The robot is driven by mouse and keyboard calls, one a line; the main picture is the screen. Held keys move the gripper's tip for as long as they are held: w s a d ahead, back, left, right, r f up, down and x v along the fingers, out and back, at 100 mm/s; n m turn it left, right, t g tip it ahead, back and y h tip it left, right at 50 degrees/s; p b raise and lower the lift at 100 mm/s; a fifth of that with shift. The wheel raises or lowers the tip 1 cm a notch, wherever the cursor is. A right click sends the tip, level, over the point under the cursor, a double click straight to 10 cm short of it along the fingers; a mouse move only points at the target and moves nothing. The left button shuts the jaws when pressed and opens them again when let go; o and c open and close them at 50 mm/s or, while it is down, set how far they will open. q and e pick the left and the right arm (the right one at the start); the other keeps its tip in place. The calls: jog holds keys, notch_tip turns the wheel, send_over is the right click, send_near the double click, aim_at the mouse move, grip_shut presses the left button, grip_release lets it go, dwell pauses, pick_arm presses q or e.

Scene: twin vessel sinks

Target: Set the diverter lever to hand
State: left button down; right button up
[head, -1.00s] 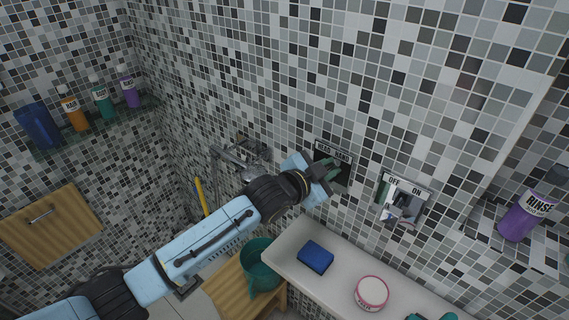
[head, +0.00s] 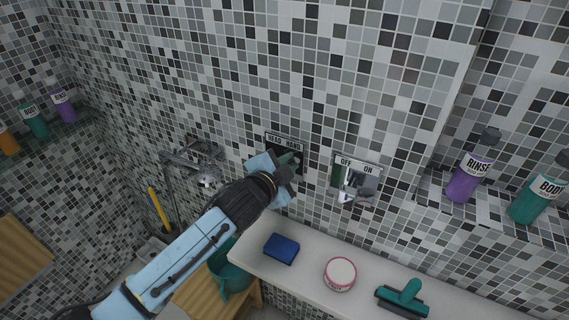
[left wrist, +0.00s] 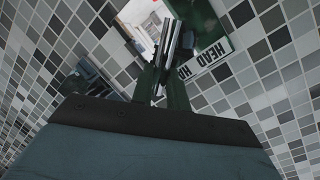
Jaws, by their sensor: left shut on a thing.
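The diverter's label (head: 284,141), reading HEAD and HAND, is on the tiled wall, with a dark green plate below it. The label also shows in the left wrist view (left wrist: 210,62). My left gripper (head: 287,179) is at this plate and hides most of it in the head view. In the left wrist view, the silver diverter lever (left wrist: 170,42) stands between the fingertips of the left gripper (left wrist: 166,75), which is shut on it. I cannot tell which word the lever points to. My right gripper is not in view.
An OFF/ON valve (head: 355,186) sits right of the diverter. Below, a white ledge (head: 310,272) holds a blue sponge (head: 281,249), a round jar (head: 340,274) and a green squeegee (head: 403,297). A wall tap (head: 195,163) is at left; bottles (head: 468,180) stand at right.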

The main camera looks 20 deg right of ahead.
pick_arm(q)
jog(key=c, duration=1.4)
grip_release()
jog(key=shift+o, duration=0.2)
jog(key=v, duration=1.3)
jog(key=shift+s+a, duration=0.1)
